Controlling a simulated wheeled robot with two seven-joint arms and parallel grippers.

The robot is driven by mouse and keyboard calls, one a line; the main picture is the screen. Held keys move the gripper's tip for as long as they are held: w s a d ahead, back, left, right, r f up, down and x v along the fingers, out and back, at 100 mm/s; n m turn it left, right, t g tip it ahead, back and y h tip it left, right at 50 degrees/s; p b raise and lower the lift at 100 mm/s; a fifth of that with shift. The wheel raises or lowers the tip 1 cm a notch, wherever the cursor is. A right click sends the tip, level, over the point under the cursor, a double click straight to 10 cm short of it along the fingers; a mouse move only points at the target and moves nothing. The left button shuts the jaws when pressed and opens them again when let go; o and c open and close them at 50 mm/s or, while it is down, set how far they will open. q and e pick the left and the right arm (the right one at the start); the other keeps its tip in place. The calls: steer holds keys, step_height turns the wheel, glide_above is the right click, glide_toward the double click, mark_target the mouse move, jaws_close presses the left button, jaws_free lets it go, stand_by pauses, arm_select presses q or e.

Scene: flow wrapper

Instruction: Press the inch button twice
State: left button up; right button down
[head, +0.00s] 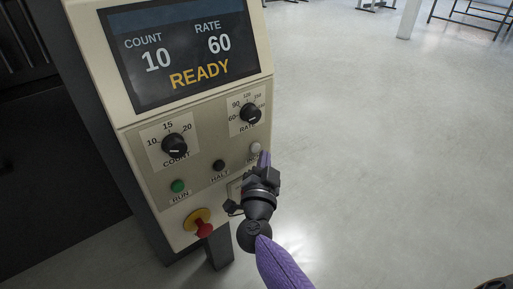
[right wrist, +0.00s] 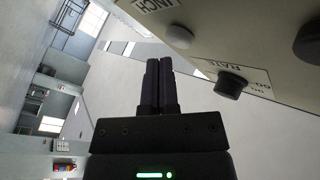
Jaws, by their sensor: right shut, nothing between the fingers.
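The inch button is a small pale grey knob (head: 256,148) at the right edge of the cream control panel, below the rate dial. In the right wrist view, the inch button (right wrist: 180,37) sits beside its INCH label (right wrist: 157,4). My right gripper (head: 265,159) is shut and empty, its fingertips just below and right of the button in the head view. In the right wrist view, my right gripper (right wrist: 159,64) points past the button with a visible gap. The button's label is hidden in the head view. My left gripper is out of view.
The panel also has a count dial (head: 174,146), rate dial (head: 250,113), green run button (head: 178,186), black halt button (head: 218,165) and red emergency knob (head: 204,230). The screen (head: 182,50) reads count 10, rate 60, READY. Open floor lies right.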

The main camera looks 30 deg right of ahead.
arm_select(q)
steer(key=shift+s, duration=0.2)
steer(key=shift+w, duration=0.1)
arm_select(e)
steer(key=shift+w, duration=0.1)
steer(key=shift+w, duration=0.3)
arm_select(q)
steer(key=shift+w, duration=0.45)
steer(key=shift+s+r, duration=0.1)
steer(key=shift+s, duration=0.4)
arm_select(e)
steer(key=shift+w+a, duration=0.1)
steer(key=shift+w, duration=0.3)
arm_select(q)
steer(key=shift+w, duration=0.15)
